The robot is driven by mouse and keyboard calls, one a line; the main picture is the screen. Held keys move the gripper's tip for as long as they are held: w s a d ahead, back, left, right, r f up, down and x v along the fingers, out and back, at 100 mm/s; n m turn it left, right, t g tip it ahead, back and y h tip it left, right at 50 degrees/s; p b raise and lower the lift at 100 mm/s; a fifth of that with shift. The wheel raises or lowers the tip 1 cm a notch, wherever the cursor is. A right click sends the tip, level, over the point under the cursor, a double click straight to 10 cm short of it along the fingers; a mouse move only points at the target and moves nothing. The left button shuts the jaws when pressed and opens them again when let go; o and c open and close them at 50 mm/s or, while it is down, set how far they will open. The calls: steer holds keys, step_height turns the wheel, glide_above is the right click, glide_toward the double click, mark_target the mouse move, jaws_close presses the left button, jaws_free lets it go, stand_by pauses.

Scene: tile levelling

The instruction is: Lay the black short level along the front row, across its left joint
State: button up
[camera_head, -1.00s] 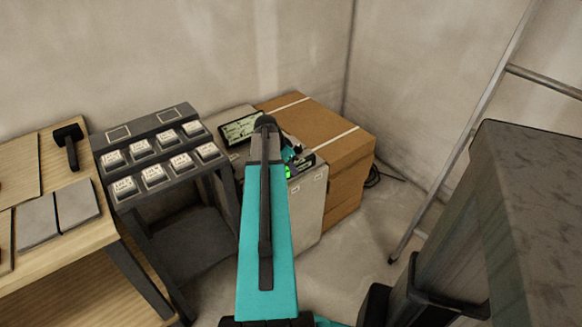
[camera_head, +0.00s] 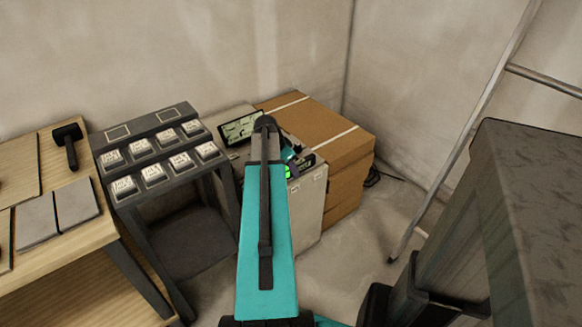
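Two grey tiles lie side by side on the wooden bench at the left, a left one (camera_head: 36,220) and a right one (camera_head: 77,204), with a dark joint between them. The bench (camera_head: 92,240) is cut off by the left picture edge, so the rest of the tiling is out of view. I cannot make out the black short level in this view. My teal arm rises through the middle of the picture. My gripper is not visible beyond the arm's dark upper end.
A black mallet (camera_head: 68,146) lies on the bench. A dark rack (camera_head: 150,128) holds several white labelled blocks. A grey cabinet (camera_head: 309,207) with a screen (camera_head: 241,128) and cardboard boxes (camera_head: 345,165) stand behind my arm. A ladder (camera_head: 462,150) leans at the right.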

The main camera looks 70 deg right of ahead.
steer(key=shift+r, duration=0.1)
steer(key=shift+w+a+r, duration=0.1)
steer(key=shift+r, duration=0.05)
steer(key=v, duration=1.3)
steer(key=shift+a+p, duration=0.15)
steer(key=shift+p, duration=0.2)
